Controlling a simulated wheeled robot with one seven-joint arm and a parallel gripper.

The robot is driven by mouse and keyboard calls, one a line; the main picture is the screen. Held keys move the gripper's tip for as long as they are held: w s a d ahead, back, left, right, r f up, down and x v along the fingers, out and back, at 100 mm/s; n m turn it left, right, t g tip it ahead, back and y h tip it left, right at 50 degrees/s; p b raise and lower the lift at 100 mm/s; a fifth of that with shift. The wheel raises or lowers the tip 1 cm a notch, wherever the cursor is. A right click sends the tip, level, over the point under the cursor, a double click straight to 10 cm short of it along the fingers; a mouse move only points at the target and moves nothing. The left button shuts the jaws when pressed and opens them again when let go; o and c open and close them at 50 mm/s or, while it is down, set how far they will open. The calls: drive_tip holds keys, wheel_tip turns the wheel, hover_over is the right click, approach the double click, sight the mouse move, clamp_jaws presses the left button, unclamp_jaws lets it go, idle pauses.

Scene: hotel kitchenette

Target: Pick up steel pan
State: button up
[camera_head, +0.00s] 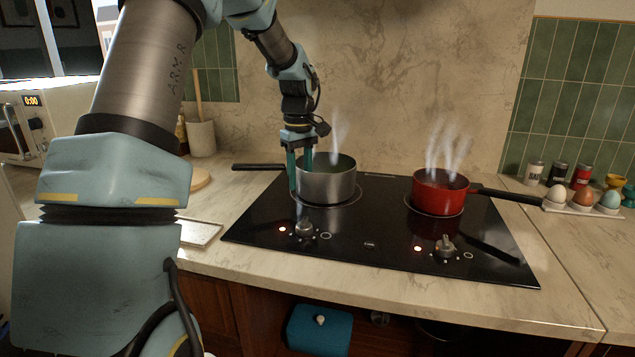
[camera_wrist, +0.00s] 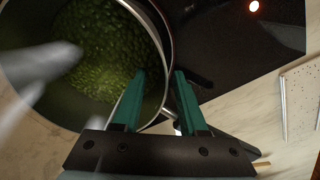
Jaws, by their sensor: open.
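The steel pan (camera_head: 327,184) stands on the left burner of the black hob, with steam rising from it. Its dark handle (camera_head: 258,167) points left. In the wrist view the pan's rim (camera_wrist: 166,42) shows, and green contents that look like peas (camera_wrist: 100,50) lie inside. My gripper (camera_head: 298,182) is at the left side of the pan, pointing down. In the wrist view my gripper (camera_wrist: 160,85) has its fingers apart, with the pan's rim and wall between or just beside them. I cannot tell whether a finger touches the wall.
A red pan (camera_head: 440,192) steams on the right burner of the hob (camera_head: 370,235), its handle pointing right. Egg cups with eggs (camera_head: 582,199) and small jars (camera_head: 557,174) stand at the right. A utensil crock (camera_head: 201,138) and a white tray (camera_head: 200,232) are at the left.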

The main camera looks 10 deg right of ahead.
drive_tip(key=shift+c, duration=0.2)
clamp_jaws()
drive_tip(key=shift+a, duration=0.1)
idle(1.0)
drive_tip(key=shift+r, duration=0.1)
